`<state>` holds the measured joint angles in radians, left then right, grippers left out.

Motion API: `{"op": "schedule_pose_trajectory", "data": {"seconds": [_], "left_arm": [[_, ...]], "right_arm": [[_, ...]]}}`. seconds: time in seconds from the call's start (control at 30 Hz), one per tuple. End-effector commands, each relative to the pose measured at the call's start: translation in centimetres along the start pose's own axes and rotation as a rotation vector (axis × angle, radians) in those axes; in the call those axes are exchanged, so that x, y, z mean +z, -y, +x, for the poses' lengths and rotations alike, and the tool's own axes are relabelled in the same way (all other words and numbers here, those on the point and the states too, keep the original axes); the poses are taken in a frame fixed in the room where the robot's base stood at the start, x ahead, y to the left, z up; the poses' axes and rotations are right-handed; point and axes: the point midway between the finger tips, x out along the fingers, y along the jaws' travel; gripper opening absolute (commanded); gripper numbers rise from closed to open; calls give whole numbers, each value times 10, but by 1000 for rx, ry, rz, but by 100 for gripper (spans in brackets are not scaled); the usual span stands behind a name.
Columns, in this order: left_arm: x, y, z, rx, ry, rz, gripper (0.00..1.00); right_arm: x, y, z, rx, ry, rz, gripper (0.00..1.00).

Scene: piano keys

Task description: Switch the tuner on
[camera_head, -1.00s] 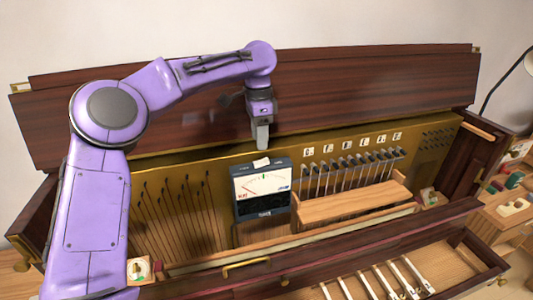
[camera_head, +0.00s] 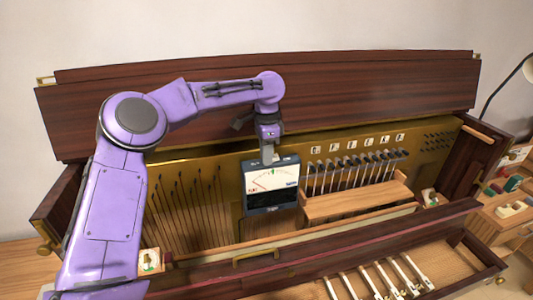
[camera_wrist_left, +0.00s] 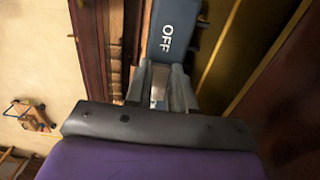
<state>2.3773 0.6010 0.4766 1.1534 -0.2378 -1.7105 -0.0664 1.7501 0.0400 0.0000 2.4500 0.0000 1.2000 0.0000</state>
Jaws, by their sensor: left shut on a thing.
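The tuner (camera_head: 271,186) is a dark box with a white dial face, standing upright in the open piano, left of the row of hammers. My left gripper (camera_head: 267,158) points down at the top of the tuner. In the left wrist view its fingers (camera_wrist_left: 163,84) are shut on a small pale switch (camera_wrist_left: 158,92). The tuner's blue-grey top (camera_wrist_left: 166,32) carries the word OFF beside the fingers. In the head view the gripper hides the switch. My right gripper is not in view.
Hammers (camera_head: 357,172) and a wooden rail (camera_head: 355,200) stand right of the tuner. Thin strings or rods (camera_head: 186,205) run to its left. The dark raised lid (camera_head: 380,85) is behind the arm. White keys (camera_head: 378,280) lie in front.

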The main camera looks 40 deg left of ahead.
Motion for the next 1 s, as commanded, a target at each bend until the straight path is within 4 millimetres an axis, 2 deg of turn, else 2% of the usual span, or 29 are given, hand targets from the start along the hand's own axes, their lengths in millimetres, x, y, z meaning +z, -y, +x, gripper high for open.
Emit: {"op": "schedule_pose_trajectory", "data": {"seconds": [0.43, 0.83, 0.87, 0.9, 0.93, 1.0], "left_arm": [[-10, 1, -5, -5, 325, -4, 0], [-11, 0, -6, -4, 360, -1, 0], [-11, 0, -6, -4, 360, -1, 30], [-11, 0, -6, -4, 359, -1, 43], [-11, 0, -6, -4, 359, -1, 49], [-11, 0, -6, -3, 359, -1, 49]], "right_arm": [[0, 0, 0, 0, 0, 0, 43], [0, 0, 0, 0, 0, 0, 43], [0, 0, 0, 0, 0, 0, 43], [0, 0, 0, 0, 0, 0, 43], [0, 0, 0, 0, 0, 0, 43], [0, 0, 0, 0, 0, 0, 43]]}}
